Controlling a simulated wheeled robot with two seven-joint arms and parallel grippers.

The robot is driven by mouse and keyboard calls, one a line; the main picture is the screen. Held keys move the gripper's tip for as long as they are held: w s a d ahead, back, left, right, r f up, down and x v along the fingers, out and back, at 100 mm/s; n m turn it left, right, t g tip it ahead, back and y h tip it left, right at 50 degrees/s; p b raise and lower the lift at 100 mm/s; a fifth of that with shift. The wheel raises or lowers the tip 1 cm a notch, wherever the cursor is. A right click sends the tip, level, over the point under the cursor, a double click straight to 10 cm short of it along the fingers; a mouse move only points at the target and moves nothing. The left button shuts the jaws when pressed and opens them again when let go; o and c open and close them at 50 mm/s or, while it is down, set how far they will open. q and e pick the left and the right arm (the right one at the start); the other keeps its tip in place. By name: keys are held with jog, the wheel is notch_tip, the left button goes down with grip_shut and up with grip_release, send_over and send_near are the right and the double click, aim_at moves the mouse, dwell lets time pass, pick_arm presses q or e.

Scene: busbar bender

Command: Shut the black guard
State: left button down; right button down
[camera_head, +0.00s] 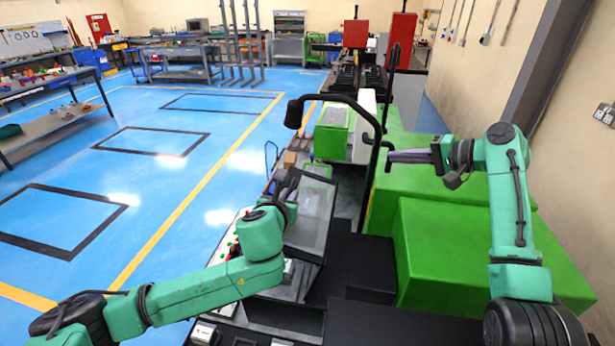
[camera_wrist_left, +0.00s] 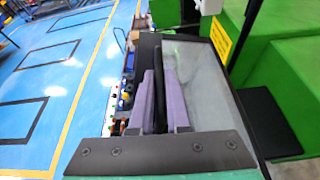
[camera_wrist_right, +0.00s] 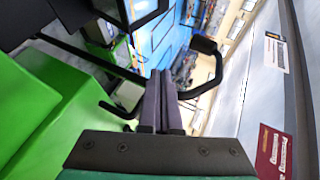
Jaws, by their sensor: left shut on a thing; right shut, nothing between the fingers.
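The black guard (camera_head: 328,217), a black frame around a clear pane, stands tilted over the bender's front in the head view. Its pane (camera_wrist_left: 205,85) fills the middle of the left wrist view. My left gripper (camera_head: 290,187) is at the guard's left side. Its purple fingers (camera_wrist_left: 160,98) are shut on the black frame bar between them. My right gripper (camera_head: 392,157) is shut and empty, held in the air at the right in front of the green housing. Its fingers (camera_wrist_right: 161,98) lie together in the right wrist view.
A control panel with coloured buttons (camera_wrist_left: 119,102) runs along the guard's left side. A curved black lamp arm (camera_head: 345,98) rises behind the guard, near my right gripper. Green housings (camera_head: 450,245) fill the right. The blue floor at left is open.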

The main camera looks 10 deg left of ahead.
pick_arm(q)
jog(key=shift+a, duration=0.25)
pick_arm(e)
jog(key=s+a+f+n+g, duration=0.1)
jog(key=s+a+n+g, duration=0.15)
jog(key=a, duration=0.85)
pick_arm(q)
jog(key=shift+d, duration=0.1)
pick_arm(e)
send_over(308, 195)
jog(key=w+d, duration=0.1)
jog(key=d, duration=0.2)
jog(key=shift+g, duration=0.25)
notch_tip(308, 195, down, 4)
jog(key=shift+f, duration=0.1)
jog(key=shift+w+a+f, duration=0.1)
jog(key=shift+a, duration=0.1)
pick_arm(q)
jog(key=shift+d, duration=0.1)
pick_arm(e)
jog(key=shift+w+d+f, duration=0.15)
jog(key=shift+w+d, duration=0.1)
jog(key=shift+w, duration=0.1)
jog(key=shift+s+a+f, duration=0.3)
jog(key=shift+a, duration=0.25)
jog(key=shift+s+a+f, duration=0.25)
jog(key=shift+s+a, duration=0.05)
jog(key=shift+a, duration=0.2)
jog(key=shift+s+a+f, duration=0.3)
jog(key=shift+a, duration=0.25)
